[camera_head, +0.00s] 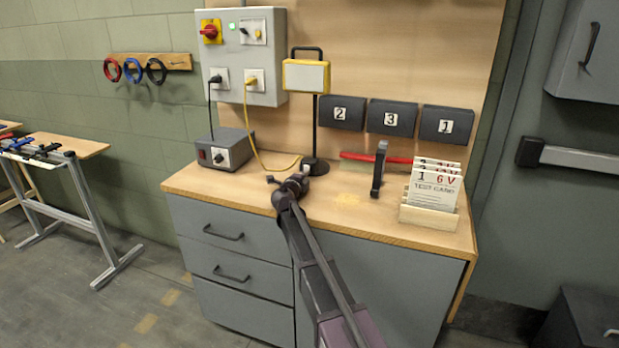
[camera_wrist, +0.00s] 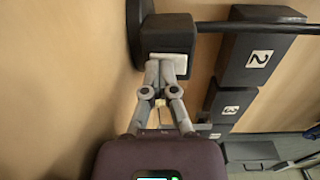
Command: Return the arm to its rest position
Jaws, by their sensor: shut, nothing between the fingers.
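My arm (camera_head: 325,275) reaches from the bottom of the head view up over the front of the wooden bench (camera_head: 225,187). Its far end is just in front of the desk lamp's round foot. In the wrist view my gripper (camera_wrist: 165,66) is shut, its fingertips together with nothing between them. The tips appear in front of a dark block with a pale panel (camera_wrist: 185,36). I cannot tell whether they touch it.
The yellow-fronted lamp (camera_head: 306,76) stands behind my arm. A grey power box (camera_head: 219,152) is on the left. An upright black piece (camera_head: 378,172), a red rod (camera_head: 355,156) and a card rack (camera_head: 425,218) are on the right. Numbered boxes (camera_head: 390,118) line the back.

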